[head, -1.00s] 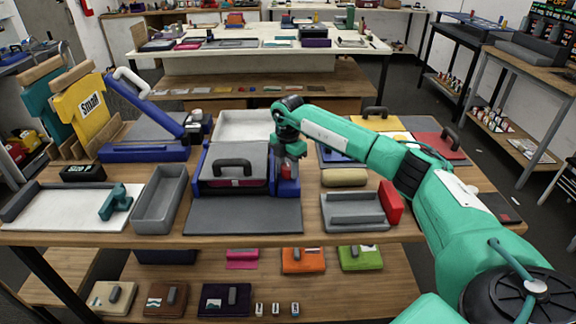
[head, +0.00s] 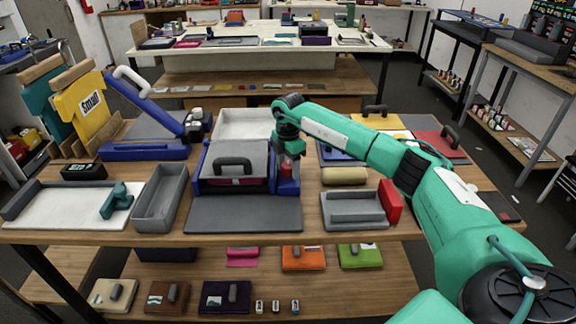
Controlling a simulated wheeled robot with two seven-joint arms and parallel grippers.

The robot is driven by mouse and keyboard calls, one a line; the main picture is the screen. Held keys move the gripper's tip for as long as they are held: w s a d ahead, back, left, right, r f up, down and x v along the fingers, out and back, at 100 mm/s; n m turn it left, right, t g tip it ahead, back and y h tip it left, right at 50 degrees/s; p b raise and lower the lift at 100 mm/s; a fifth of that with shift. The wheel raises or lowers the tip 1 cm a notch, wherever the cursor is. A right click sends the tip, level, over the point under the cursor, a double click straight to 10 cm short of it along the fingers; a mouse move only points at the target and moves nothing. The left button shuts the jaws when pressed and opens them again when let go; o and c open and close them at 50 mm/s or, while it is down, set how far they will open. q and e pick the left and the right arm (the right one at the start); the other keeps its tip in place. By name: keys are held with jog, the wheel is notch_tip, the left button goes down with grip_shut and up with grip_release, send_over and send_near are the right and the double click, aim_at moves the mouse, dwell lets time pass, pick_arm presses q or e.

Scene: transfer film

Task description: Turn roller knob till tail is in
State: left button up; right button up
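The blue and grey roller machine (head: 232,164) stands at the middle of the wooden table, with a dark handle on its top cover. A strip of magenta shows in its front opening. A small red knob (head: 286,171) sits at its right side. My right gripper (head: 289,160) points down right over the knob, with its fingers at it. The fingers are small and partly hidden, so I cannot tell how far they are closed. A tail of film is too small to make out. My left gripper is not in view.
A grey mat (head: 243,215) lies in front of the machine. A grey bin (head: 160,198) stands to its left, and a grey tray (head: 353,209) with a red block (head: 391,201) to its right. A blue press (head: 143,150) with a raised lever stands at the back left.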

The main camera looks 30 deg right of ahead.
aim_at(288, 165)
jog(key=shift+f, duration=0.1)
jog(key=shift+r, duration=0.5)
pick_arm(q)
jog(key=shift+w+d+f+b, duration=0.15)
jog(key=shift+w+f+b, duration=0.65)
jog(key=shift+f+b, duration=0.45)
pick_arm(e)
notch_tip(288, 165, up, 13)
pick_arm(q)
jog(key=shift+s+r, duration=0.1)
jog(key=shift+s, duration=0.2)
pick_arm(e)
jog(key=shift+f, duration=0.1)
